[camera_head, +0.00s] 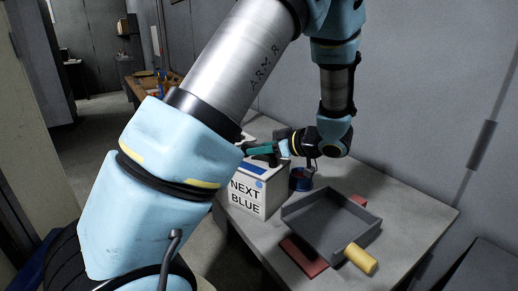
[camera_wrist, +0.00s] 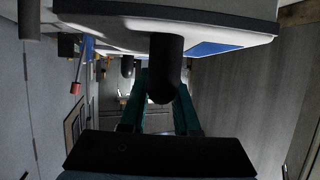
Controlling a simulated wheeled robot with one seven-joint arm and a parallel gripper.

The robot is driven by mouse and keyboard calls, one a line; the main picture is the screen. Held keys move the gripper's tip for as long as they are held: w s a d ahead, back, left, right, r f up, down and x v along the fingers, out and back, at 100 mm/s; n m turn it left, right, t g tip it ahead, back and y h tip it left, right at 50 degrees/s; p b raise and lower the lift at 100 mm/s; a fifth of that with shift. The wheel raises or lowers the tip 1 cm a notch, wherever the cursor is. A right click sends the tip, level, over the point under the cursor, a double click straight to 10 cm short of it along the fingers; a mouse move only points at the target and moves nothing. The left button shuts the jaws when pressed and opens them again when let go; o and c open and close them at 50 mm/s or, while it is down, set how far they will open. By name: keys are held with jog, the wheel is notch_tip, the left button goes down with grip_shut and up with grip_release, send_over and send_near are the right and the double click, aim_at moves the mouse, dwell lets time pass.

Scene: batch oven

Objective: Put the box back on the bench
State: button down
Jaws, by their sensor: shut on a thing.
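A white box (camera_head: 258,194) with black lettering, including the word BLUE, is at the near left edge of the grey bench (camera_head: 405,210). It has a blue patch on top and looks upright. My gripper (camera_head: 266,150), with teal fingers, is just above it, coming from the right. In the wrist view the box (camera_wrist: 130,15) fills the top, and its black knob (camera_wrist: 166,70) lies between my fingers (camera_wrist: 163,98). The gripper is shut on the knob. I cannot tell whether the box's base touches the bench. My arm hides part of the box's left side.
A grey open tray (camera_head: 322,238) is to the right of the box, with a yellow cylinder (camera_head: 361,258) at its front and a flat red thing (camera_head: 302,257) partly under it. A small dark round container (camera_head: 300,181) stands behind. The bench's right side is clear.

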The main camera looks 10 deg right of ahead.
jog(key=c, duration=0.6)
grip_release()
jog(key=shift+r, duration=0.1)
jog(key=shift+o, duration=0.2)
jog(key=b+v, duration=0.6)
jog(key=v, duration=1.4)
notch_tip(320, 180, up, 12)
jog(key=p, duration=0.9)
jog(key=shift+s+d, duration=0.25)
jog(key=shift+d, duration=0.05)
